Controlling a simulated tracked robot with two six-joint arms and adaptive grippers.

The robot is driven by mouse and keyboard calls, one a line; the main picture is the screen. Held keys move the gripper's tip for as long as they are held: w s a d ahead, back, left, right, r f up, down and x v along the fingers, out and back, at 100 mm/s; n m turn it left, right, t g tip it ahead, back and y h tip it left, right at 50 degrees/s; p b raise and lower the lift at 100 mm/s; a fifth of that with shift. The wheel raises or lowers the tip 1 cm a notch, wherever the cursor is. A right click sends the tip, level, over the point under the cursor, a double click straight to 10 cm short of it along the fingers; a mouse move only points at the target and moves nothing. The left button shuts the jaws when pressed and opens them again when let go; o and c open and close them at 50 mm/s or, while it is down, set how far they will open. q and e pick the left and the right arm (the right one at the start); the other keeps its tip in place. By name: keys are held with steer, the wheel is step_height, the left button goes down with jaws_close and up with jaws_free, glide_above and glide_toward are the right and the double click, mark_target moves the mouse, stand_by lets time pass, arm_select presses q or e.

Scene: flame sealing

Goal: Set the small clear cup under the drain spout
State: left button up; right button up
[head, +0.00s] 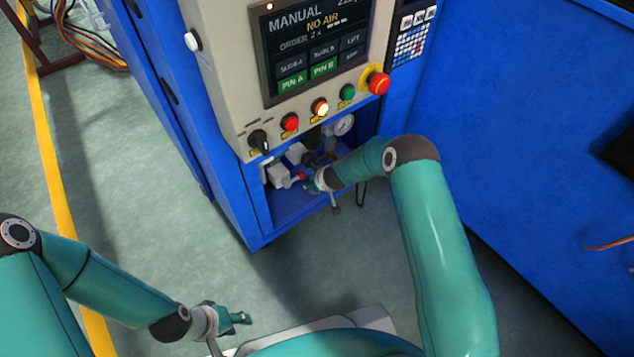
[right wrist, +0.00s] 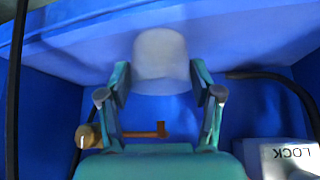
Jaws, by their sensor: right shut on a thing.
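The small clear cup (right wrist: 160,55) shows whitish and translucent in the right wrist view. My right gripper (right wrist: 160,85) is shut on it, with one finger on each side. In the head view my right gripper (head: 312,183) reaches into the open blue bay under the control panel, and I cannot make out the cup there. A brass-coloured fitting (right wrist: 90,135) with a short bar lies beyond the fingers; I cannot tell if it is the drain spout. My left gripper (head: 240,318) hangs low over the floor, away from the cabinet; its finger gap is unclear.
The bay (head: 290,212) has blue walls and holds pale fittings (head: 278,174) and a round gauge (head: 344,124). A dark hose (right wrist: 275,80) and a white block marked LOCK (right wrist: 290,158) are close to the right gripper. The control panel (head: 232,80) overhangs the bay.

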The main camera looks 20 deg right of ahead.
steer(key=o, duration=1)
steer(key=a+p+v, duration=0.1)
steer(key=p+v, duration=0.3)
steer(key=v, duration=0.7)
steer(key=s+a+m+g+y, duration=0.1)
steer(key=s+a+g, duration=0.2)
steer(key=s, duration=1.2)
steer(key=s+a+f+m+g+y, duration=0.1)
steer(key=s+a+m+g+y, duration=0.1)
steer(key=s, duration=1.3)
steer(key=shift+a+f+m+g, duration=0.3)
steer(key=shift+a+g, duration=0.2)
steer(key=shift+a, duration=0.2)
